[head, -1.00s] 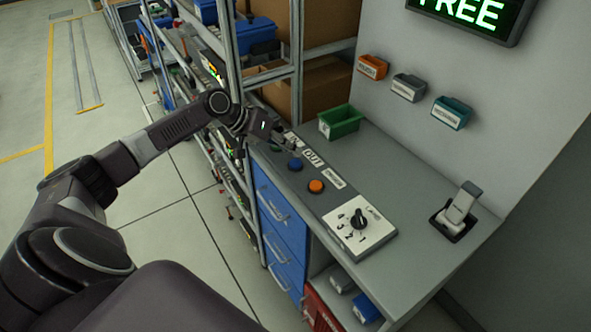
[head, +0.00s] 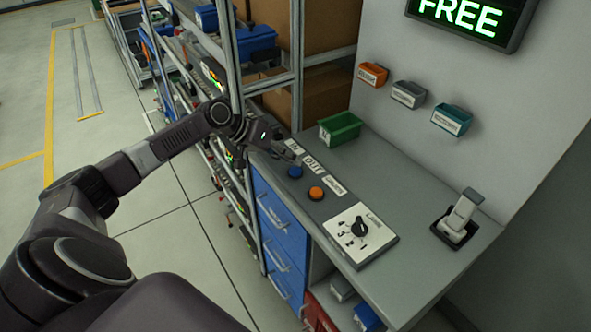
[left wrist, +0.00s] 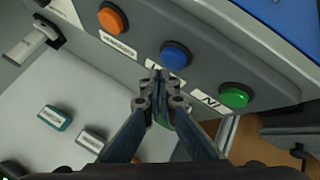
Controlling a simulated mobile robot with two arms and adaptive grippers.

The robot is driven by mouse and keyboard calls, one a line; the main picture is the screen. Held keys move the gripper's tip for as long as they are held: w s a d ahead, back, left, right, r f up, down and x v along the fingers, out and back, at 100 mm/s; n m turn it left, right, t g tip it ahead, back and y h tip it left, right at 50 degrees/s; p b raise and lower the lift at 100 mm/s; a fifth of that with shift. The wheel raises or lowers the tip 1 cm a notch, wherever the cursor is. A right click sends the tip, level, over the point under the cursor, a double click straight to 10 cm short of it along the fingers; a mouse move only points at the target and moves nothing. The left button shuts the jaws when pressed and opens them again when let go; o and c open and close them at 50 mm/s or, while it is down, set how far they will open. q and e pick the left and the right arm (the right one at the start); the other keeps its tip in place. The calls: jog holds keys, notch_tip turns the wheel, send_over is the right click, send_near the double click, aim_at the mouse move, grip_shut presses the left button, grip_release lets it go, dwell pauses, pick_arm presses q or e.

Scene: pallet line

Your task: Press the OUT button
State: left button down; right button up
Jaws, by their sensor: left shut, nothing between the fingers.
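The blue button (head: 295,172) sits on the grey control panel beside the OUT label (head: 312,165). It also shows in the left wrist view (left wrist: 175,55), between the orange button (left wrist: 112,17) and the green button (left wrist: 235,95). My left gripper (head: 286,154) is shut and empty, above the panel near the blue button. In the left wrist view its fingertips (left wrist: 160,76) appear just below the blue button and cover most of the OUT label. I cannot tell how high they are above the panel. The green button is hidden by the gripper in the head view. My right gripper is not in view.
The orange button (head: 316,193) and a white rotary dial plate (head: 375,236) are farther along the panel. A green bin (head: 340,128) stands behind it. A shelf post (head: 297,85) rises close to my left gripper. A handheld device in a dock (head: 457,220) stands at the right.

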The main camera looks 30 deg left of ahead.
pick_arm(q)
jog(key=shift+f, duration=0.1)
dwell(0.5)
jog(key=shift+f, duration=0.3)
jog(key=shift+f+b, duration=0.3)
jog(key=shift+f, duration=0.2)
dwell(0.6)
jog(key=shift+r, duration=0.1)
jog(key=shift+r+p, duration=0.5)
jog(key=shift+p, duration=0.05)
jog(key=shift+r+p, duration=0.3)
